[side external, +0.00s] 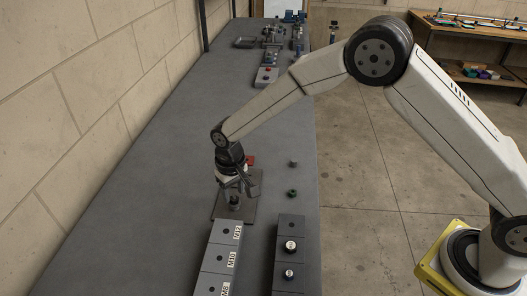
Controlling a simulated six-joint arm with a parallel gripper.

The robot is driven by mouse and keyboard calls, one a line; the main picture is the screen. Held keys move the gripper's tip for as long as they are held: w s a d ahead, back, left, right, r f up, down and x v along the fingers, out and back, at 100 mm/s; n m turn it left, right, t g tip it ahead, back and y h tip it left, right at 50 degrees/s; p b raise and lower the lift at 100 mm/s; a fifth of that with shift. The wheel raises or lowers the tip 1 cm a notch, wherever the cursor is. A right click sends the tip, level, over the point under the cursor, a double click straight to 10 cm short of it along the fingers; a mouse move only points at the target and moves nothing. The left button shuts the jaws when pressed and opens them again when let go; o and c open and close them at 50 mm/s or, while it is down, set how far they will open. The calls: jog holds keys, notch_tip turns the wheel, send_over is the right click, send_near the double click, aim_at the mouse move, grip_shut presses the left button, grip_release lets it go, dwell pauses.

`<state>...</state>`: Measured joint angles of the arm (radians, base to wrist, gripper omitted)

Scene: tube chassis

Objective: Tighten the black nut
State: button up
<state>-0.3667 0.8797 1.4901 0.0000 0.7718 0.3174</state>
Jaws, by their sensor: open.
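My gripper (238,190) points down over a flat dark plate (222,212) on the bench. Its jaws are open. A small dark cylindrical piece (235,204) stands on the plate right under the jaws. It may be the black nut, but it is too small and too much covered by the jaws to be sure. I cannot tell whether the jaws touch it or stand around it.
A grey block row labelled M12, M10 and M8 (218,263) lies in front of the plate. A dark block row (290,257) with round pieces stands beside it. A dark green nut (292,193), a grey piece (293,163) and a red part (250,160) lie nearby. A wall (75,110) borders the left.

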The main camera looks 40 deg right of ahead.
jog(key=n, duration=0.7)
dwell(0.5)
jog(key=shift+n, duration=0.3)
jog(key=n, duration=0.6)
jog(key=shift+n, duration=0.4)
jog(key=shift+f, duration=0.1)
jog(key=shift+f, duration=0.85)
